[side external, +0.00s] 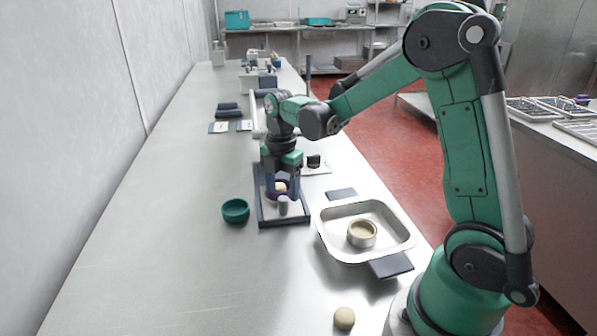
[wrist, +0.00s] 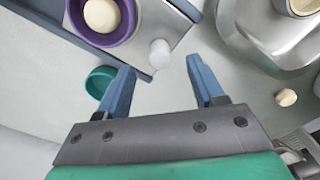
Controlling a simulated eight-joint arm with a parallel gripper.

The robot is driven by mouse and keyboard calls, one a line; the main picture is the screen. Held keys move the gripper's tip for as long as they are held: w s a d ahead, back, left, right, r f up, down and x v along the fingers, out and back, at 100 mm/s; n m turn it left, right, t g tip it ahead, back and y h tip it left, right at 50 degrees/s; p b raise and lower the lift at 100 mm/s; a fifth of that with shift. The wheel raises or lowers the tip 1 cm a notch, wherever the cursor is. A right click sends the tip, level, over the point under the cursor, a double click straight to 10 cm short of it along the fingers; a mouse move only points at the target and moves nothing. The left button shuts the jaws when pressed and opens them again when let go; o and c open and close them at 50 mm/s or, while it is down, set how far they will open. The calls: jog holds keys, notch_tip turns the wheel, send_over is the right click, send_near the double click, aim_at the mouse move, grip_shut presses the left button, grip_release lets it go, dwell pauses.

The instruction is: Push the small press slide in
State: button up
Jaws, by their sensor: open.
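The small press has a flat base with a dark blue-grey frame (side external: 263,212) and a pale metal plate (wrist: 160,22). A purple ring-shaped cup (wrist: 128,28) on it holds a pale dough ball (wrist: 101,15). A short whitish knob (wrist: 160,53) stands near the press's end; it also shows in the side view (side external: 283,206). My gripper (wrist: 160,68) is open and points down over the press. In the wrist view the knob lies between and just beyond the fingertips; I cannot tell whether they touch it. In the side view the fingers partly hide the purple cup (side external: 271,194).
A teal cup (side external: 235,211) stands just left of the press. A metal tray (side external: 328,242) to the right holds a ring with dough (side external: 362,234). A loose dough ball (side external: 344,318) lies in front. Dark pads (side external: 390,264) flank the tray. The left counter is clear.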

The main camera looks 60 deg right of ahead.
aim_at(284, 198)
jog(key=shift+f, duration=2.1)
grip_shut()
